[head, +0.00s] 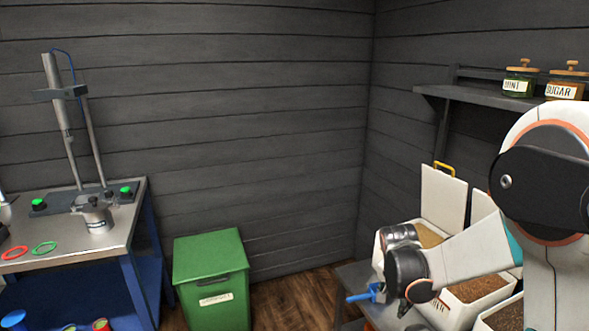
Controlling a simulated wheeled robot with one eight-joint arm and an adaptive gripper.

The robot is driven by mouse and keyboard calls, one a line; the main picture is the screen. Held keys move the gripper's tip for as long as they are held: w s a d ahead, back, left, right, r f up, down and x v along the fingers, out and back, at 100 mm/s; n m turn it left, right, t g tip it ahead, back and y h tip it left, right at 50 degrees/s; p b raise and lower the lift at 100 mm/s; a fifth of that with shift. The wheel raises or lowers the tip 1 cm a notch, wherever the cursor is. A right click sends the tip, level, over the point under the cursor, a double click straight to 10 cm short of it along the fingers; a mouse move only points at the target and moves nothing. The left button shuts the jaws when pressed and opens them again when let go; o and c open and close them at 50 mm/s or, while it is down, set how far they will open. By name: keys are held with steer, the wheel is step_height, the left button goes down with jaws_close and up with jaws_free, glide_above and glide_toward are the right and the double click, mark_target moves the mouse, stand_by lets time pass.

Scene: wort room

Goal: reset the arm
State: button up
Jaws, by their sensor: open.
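My arm (465,250) comes in from the right edge and reaches left and down over the bins at the lower right. Its dark wrist joints (406,268) show above the bins. I cannot make out the fingers of my gripper; they are not in view here. Nothing held can be seen.
A shelf (470,95) carries two labelled jars (519,80) above my arm. White bins (478,288) of grain stand on a table beneath it. A blue item (364,297) shows near the wrist. A green bin (211,275) and a metal-topped workbench (70,240) stand left.

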steer(key=s+a+r+n+t+y, duration=0.1)
steer(key=s+a+r+n, duration=0.15)
steer(key=s+r, duration=0.4)
steer(key=s+a+r+n+t, duration=0.1)
steer(key=s+a+r+n, duration=0.15)
steer(key=s+r, duration=0.35)
steer(key=s+a+r+n+t, duration=0.1)
steer(key=s+r+n, duration=0.1)
steer(key=s, duration=0.4)
steer(key=s+a+r+n+t+y, duration=0.1)
steer(key=s+r+n, duration=0.1)
steer(key=s, duration=0.4)
steer(key=shift+s+a+r+n+t, duration=0.2)
steer(key=shift+a+r+n+t, duration=0.15)
steer(key=shift+n, duration=0.55)
steer(key=shift+c, duration=0.8)
steer(key=shift+d, duration=0.1)
